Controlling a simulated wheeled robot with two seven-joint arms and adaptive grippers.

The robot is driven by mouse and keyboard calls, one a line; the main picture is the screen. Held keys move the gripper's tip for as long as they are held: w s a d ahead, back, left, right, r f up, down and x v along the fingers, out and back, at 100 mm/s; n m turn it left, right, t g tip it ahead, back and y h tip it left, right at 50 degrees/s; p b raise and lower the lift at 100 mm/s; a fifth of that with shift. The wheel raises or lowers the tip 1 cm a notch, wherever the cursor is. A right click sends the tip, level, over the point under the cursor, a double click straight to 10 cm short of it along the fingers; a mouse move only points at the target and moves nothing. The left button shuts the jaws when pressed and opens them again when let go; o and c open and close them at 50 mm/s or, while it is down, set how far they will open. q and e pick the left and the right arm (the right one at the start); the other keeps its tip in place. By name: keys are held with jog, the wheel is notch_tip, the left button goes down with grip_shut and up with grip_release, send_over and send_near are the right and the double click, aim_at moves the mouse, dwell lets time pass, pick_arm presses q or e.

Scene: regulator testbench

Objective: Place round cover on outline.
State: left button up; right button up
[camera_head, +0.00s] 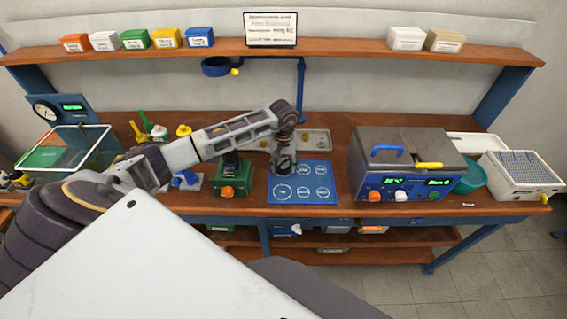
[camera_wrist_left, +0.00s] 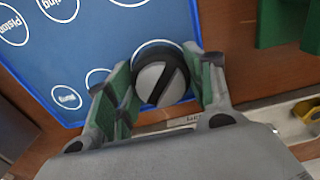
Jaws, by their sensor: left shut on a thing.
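A round cover (camera_wrist_left: 153,79), light grey with a black band across it, sits between the fingers of my left gripper (camera_wrist_left: 160,76) in the wrist view. The blue mat (camera_wrist_left: 95,50) with white labelled outlines lies under and beside it. The cover overlaps the mat's edge in this view; whether it touches the mat cannot be told. In the head view my left gripper (camera_head: 284,168) points down over the far left part of the mat (camera_head: 330,183) and hides the cover there. Fingers also partly hide an outline. My right gripper is not in view.
A green fixture with an orange knob (camera_head: 228,191) stands left of the mat. A grey-lidded machine (camera_head: 405,150) stands to the right. A shallow tray (camera_head: 318,142) lies behind the mat. A clear box (camera_head: 75,150) stands at the far left.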

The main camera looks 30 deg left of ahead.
aim_at(284, 164)
pick_arm(q)
jog(key=shift+f, duration=0.15)
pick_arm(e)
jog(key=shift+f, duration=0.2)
pick_arm(q)
jog(key=o, duration=1)
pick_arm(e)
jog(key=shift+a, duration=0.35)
pick_arm(q)
jog(key=shift+r, duration=0.2)
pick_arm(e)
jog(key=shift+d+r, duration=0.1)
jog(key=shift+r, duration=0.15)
pick_arm(q)
jog(key=shift+r, duration=0.35)
notch_tip(284, 164, up, 11)
jog(key=b, duration=0.2)
jog(key=shift+r+b, duration=0.15)
jog(key=shift+b, duration=0.2)
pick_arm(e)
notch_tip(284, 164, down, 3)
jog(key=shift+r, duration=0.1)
